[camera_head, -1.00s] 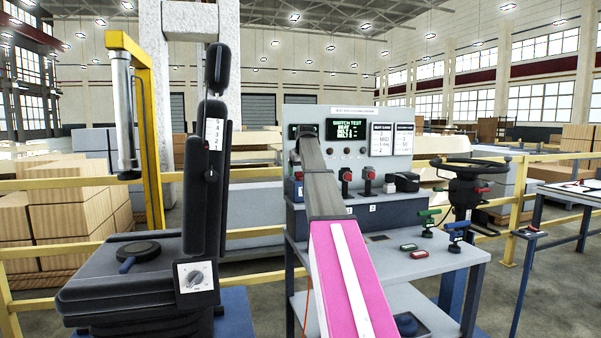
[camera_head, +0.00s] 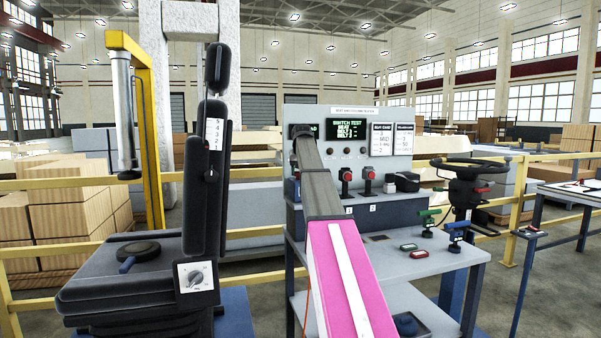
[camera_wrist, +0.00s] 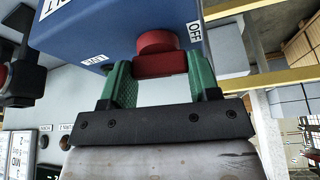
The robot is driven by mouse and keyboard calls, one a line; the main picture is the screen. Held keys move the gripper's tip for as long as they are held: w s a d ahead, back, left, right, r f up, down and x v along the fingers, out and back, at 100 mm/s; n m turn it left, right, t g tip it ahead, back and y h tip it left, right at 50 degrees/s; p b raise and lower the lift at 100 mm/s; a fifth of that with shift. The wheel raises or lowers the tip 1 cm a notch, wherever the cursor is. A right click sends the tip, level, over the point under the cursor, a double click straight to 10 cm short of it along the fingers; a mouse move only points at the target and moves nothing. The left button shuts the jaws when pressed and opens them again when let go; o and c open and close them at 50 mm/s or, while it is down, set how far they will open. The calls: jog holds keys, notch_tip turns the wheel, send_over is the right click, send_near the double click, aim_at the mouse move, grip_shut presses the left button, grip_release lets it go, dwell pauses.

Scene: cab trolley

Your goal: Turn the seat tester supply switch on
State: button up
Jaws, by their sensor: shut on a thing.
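The seat tester (camera_head: 345,115) is a grey upright panel with a lit display reading "SWITCH TEST" on a trolley. In the wrist view a red switch knob (camera_wrist: 158,42) sits on a blue box (camera_wrist: 85,30) with an OFF label (camera_wrist: 195,34) beside it. In the head view my arm hides the gripper and this knob.
Two red-topped switches (camera_head: 347,175) and a black part (camera_head: 406,181) stand right of my arm on the trolley (camera_head: 440,262). A black seat (camera_head: 135,280) is on the left. A steering wheel (camera_head: 470,163) and yellow rails stand at the right.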

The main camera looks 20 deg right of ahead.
jog(key=m, duration=0.2)
jog(key=m+h, duration=0.1)
jog(key=m, duration=0.1)
jog(key=shift+w+a+m+g+h, duration=0.1)
jog(key=shift+m+g+h, duration=0.2)
jog(key=m+g+h, duration=0.1)
jog(key=m, duration=0.2)
jog(key=shift+m, duration=0.3)
jog(key=m+g, duration=0.1)
jog(key=m, duration=0.2)
jog(key=shift+w+r+m+h, duration=0.1)
jog(key=shift+m+h, duration=0.2)
jog(key=shift+h, duration=0.1)
jog(key=shift+m+g, duration=0.9)
jog(key=shift+m, duration=0.9)
jog(key=o, duration=0.9)
jog(key=shift+a, duration=0.1)
